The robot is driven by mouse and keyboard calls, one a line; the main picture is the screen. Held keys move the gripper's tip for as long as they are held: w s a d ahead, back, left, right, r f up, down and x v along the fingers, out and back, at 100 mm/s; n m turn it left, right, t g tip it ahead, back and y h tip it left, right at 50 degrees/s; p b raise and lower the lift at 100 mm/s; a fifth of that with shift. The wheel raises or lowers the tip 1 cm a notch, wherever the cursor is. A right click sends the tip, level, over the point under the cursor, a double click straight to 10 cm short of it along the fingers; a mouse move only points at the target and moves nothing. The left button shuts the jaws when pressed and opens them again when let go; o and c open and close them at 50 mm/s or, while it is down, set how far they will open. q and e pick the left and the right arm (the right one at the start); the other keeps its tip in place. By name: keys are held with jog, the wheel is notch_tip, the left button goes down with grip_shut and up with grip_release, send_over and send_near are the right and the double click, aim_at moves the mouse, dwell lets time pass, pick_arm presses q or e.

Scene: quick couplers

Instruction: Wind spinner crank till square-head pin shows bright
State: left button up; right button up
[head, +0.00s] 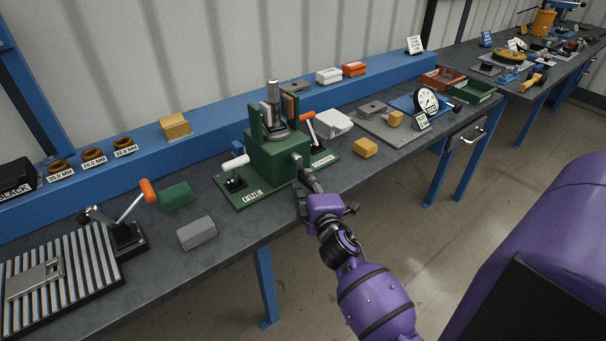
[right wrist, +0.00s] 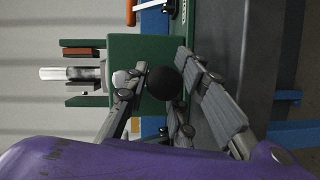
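A green fixture (head: 277,158) stands on the bench, with a steel cylinder (head: 273,92) upright on top. The spinner crank (head: 298,162) is on its front face, partly hidden by my right gripper (head: 308,186). In the right wrist view the crank's black ball knob (right wrist: 161,84) sits between the fingers of my right gripper (right wrist: 163,65). The fingers stand apart, one on each side of the knob, with narrow gaps seeming to show. A small bright metal part (right wrist: 121,78) shows beside the knob; I cannot tell whether it is the square-head pin. My left gripper is not in view.
A white-handled lever (head: 235,165) and an orange-handled lever (head: 309,122) flank the green block. A yellow block (head: 364,148), a grey block (head: 197,233) and a dial gauge (head: 426,100) stand nearby. The floor in front of the bench is clear around my right arm.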

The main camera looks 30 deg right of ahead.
jog(key=o, duration=0.6)
jog(key=shift+w+r, duration=0.1)
jog(key=shift+r, duration=0.05)
jog(key=shift+c, duration=0.2)
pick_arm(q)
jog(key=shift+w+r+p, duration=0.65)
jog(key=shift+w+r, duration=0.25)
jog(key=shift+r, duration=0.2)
pick_arm(e)
jog(key=v, duration=0.7)
jog(key=shift+d, duration=0.1)
